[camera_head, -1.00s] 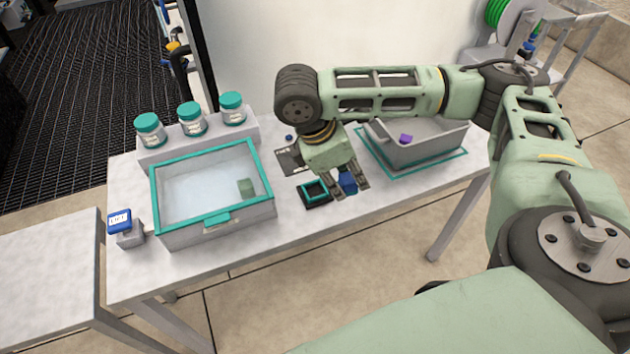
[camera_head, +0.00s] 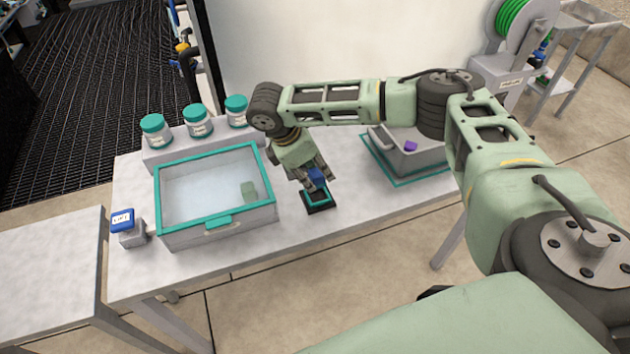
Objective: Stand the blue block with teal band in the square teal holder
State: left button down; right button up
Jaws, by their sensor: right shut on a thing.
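The blue block (camera_head: 316,178) is between the fingers of my right gripper (camera_head: 317,184), which is shut on it. The gripper points down, and the block is over the square teal holder (camera_head: 318,201). The holder is a small black base with a teal square rim, on the table near its front edge. The fingers hide part of the block, and I do not make out its teal band. I cannot tell whether the block's lower end is inside the holder or just above it. My left gripper is not in view.
A teal-rimmed clear-lidded box (camera_head: 215,223) with a green block inside stands left of the holder. A grey tote (camera_head: 425,160) with a purple item sits on a teal-edged mat at right. Three teal-lidded jars (camera_head: 198,121) stand behind. A blue-topped LIFT piece (camera_head: 123,222) is at far left.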

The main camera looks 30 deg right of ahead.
aim_at(315, 183)
notch_tip(315, 183, down, 4)
jog(key=shift+r, duration=0.25)
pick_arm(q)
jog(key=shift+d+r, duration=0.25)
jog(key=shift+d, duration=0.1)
pick_arm(e)
jog(key=shift+f, duration=0.1)
jog(key=shift+s, duration=0.1)
pick_arm(q)
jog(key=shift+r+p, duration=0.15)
jog(key=shift+p, duration=0.2)
pick_arm(e)
jog(key=shift+f, duration=0.55)
jog(key=o, duration=1.1)
jog(key=shift+f, duration=0.1)
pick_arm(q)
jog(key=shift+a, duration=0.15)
